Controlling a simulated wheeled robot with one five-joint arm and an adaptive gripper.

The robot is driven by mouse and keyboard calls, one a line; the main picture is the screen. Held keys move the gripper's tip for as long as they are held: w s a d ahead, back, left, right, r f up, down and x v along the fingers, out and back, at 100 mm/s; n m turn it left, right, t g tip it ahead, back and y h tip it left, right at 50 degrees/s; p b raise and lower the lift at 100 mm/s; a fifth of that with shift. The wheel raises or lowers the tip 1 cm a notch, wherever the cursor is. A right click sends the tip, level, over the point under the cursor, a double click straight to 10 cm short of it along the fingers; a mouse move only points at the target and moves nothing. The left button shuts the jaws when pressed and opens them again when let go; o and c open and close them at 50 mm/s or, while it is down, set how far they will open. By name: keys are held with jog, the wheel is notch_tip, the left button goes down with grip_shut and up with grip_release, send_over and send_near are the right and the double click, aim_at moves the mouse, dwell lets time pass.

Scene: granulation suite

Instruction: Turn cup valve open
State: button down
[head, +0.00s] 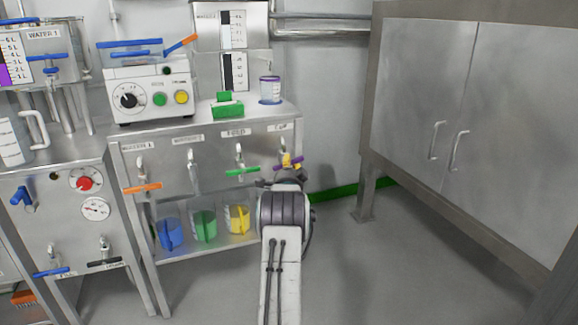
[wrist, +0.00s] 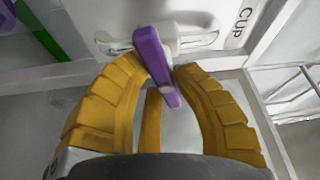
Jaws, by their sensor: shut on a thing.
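The cup valve's purple handle (wrist: 156,62) is in the wrist view, below the "CUP" label on the steel panel. Its pale valve body (wrist: 185,36) is behind it. My gripper (wrist: 160,72) has its yellow fingers closed around the handle, one on each side. In the head view the purple handle (head: 291,162) shows at the right end of the bench front, with my gripper (head: 288,170) on it. My arm hides the area below. The handle lies across the panel in the head view, slightly tilted.
An orange-handled valve (head: 142,188) and a green-handled valve (head: 243,171) sit left on the same panel. Blue (head: 169,233), green (head: 204,226) and yellow (head: 238,220) jugs stand on the shelf below. A steel cabinet (head: 465,130) is at right. Floor between is clear.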

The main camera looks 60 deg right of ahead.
jog(key=shift+f+n, duration=0.2)
jog(key=shift+n, duration=0.2)
jog(key=c, duration=1.4)
grip_release()
jog(key=shift+w, duration=0.1)
jog(key=o, duration=0.5)
jog(key=shift+r, duration=0.1)
jog(key=v, duration=1.2)
